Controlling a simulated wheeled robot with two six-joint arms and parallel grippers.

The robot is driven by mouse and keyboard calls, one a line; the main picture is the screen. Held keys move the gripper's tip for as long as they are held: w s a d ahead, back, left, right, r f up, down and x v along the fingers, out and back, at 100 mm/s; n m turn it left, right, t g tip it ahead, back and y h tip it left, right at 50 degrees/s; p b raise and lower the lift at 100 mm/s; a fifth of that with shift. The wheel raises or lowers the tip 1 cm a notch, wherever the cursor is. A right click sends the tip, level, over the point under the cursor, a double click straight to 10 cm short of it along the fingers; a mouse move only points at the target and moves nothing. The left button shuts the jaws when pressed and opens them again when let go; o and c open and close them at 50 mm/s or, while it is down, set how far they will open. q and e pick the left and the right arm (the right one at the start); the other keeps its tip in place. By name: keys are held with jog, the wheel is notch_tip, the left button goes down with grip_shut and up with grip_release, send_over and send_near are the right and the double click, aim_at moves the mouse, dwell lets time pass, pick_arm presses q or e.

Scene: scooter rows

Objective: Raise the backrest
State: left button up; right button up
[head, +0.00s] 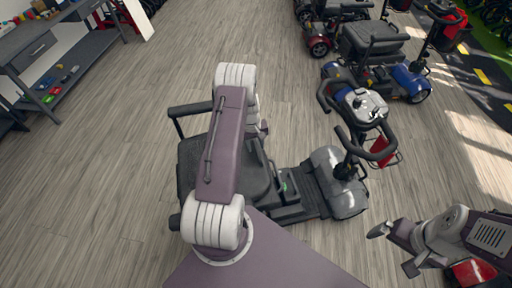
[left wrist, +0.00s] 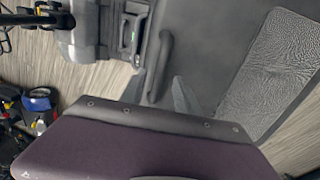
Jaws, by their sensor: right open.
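A grey mobility scooter (head: 335,183) stands below my left arm, its handlebars to the right. Its dark seat and backrest (head: 190,158) are partly covered by that arm; the backrest's angle is unclear. In the left wrist view, a broad dark panel with a textured inset (left wrist: 272,68) fills the right side. A dark curved handle (left wrist: 160,67) runs along its left edge. My left gripper (left wrist: 203,95) shows two grey fingertips apart, over the panel near the handle; contact is unclear. In the head view it is hidden behind my arm. My right gripper (head: 392,250) is open and empty, clear of the scooter.
A blue scooter (head: 405,80) and a red scooter (head: 320,45) stand at the upper right. A grey workbench (head: 50,40) with a lower shelf is at the upper left. The wooden floor between bench and grey scooter is clear.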

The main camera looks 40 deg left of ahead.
pick_arm(q)
jog(key=shift+w+f, duration=0.1)
jog(key=shift+f, duration=0.85)
jog(key=shift+d, duration=0.1)
grip_shut()
dwell(0.6)
